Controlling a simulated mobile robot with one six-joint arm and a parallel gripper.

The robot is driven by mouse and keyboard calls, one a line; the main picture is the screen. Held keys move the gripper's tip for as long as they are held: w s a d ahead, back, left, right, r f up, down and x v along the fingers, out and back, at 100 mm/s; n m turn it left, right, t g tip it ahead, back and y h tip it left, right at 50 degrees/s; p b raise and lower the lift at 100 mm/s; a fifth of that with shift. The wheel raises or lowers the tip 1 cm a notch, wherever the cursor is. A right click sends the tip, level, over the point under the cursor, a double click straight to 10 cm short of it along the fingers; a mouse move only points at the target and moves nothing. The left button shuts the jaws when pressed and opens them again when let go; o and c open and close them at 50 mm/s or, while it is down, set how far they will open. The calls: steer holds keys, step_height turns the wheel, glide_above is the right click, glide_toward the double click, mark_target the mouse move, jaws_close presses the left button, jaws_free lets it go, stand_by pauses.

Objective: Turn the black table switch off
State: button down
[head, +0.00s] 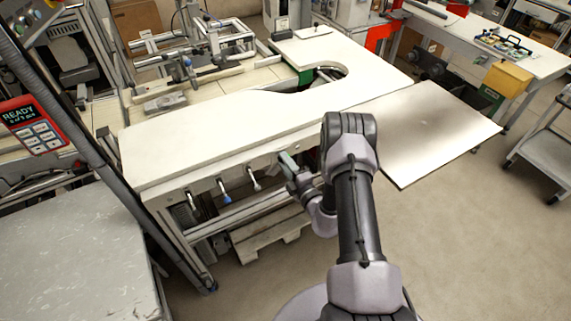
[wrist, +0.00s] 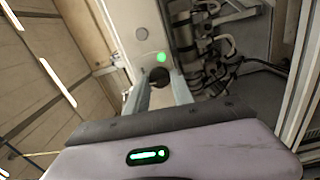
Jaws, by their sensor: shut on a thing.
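The black table switch (wrist: 159,75) is a small dark round knob on a pale panel in the wrist view. A lit green lamp (wrist: 161,57) sits just beyond it, and a grey round button (wrist: 141,33) is farther up the panel. My gripper (wrist: 161,84) has its two fingers on either side of the knob, shut on it. In the head view my gripper (head: 287,160) is at the front rail under the white tabletop (head: 190,150). The switch itself cannot be made out there.
Several levers, one with a blue tip (head: 223,189), hang from the table's front rail left of my gripper. A wooden pallet (head: 270,237) lies beneath. A metal sheet (head: 430,130) extends at right. Hoses and cables (wrist: 215,60) run beside the panel in the wrist view.

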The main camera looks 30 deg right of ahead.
steer(key=shift+f+n+b, duration=0.1)
steer(key=shift+n+b, duration=0.65)
steer(key=shift+n, duration=3.25)
steer(key=c, duration=1.1)
jaws_free()
steer(key=s+p, duration=0.2)
steer(key=s, duration=1.5)
steer(key=shift+s+d, duration=0.25)
steer(key=shift+d, duration=0.05)
